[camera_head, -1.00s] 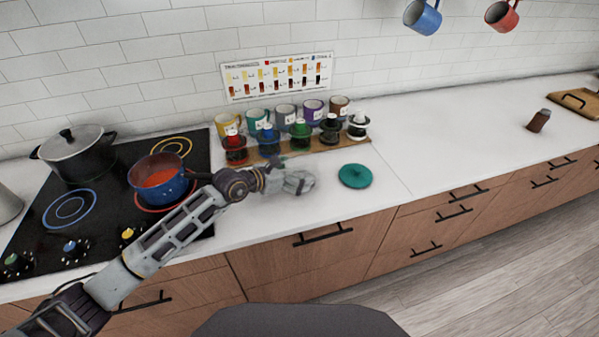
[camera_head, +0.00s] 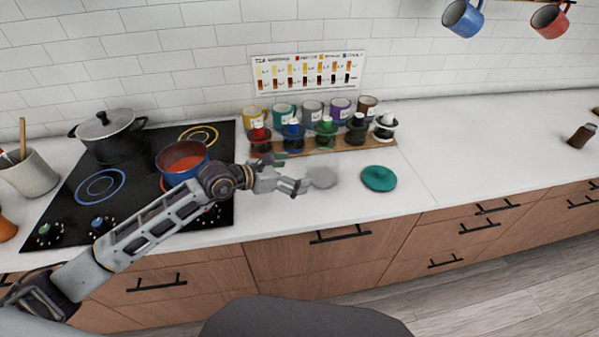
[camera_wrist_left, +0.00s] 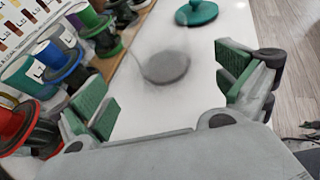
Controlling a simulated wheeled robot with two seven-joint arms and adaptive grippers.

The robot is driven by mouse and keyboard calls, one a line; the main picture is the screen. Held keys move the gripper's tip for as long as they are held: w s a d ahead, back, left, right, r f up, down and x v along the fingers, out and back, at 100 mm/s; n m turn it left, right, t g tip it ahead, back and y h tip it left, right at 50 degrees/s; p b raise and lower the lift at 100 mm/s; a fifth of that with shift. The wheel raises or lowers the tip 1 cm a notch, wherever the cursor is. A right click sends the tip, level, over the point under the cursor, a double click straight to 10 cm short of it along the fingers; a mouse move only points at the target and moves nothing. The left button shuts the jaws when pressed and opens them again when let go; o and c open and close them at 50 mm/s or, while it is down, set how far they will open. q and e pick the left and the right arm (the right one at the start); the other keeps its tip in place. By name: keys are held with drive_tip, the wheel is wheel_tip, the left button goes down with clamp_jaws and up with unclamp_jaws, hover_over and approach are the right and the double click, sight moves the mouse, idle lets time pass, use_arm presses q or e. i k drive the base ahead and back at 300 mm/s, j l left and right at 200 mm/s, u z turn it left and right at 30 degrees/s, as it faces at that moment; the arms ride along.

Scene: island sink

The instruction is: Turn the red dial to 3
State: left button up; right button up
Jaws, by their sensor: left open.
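The cooktop's dials stand along its front edge: a green dial (camera_head: 44,229) and a blue dial (camera_head: 98,225) are clear. My left arm covers much of the right part of that edge. A small bit of red (camera_head: 207,208) shows just below the arm and may be the red dial; its setting cannot be read. My left gripper (camera_head: 294,173) is open and empty over the white counter, right of the cooktop. Its two green-padded fingers are spread in the left wrist view (camera_wrist_left: 165,92). My right gripper is not in view.
A blue pot (camera_head: 182,158) with red contents and a lidded black pot (camera_head: 110,135) stand on the cooktop (camera_head: 70,205).

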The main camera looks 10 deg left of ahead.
sight(210, 212)
drive_tip(key=k+u, duration=0.25)
drive_tip(key=i+u, duration=0.1)
drive_tip(key=u, duration=0.75)
drive_tip(key=i+l+u, duration=0.1)
drive_tip(key=u, duration=0.35)
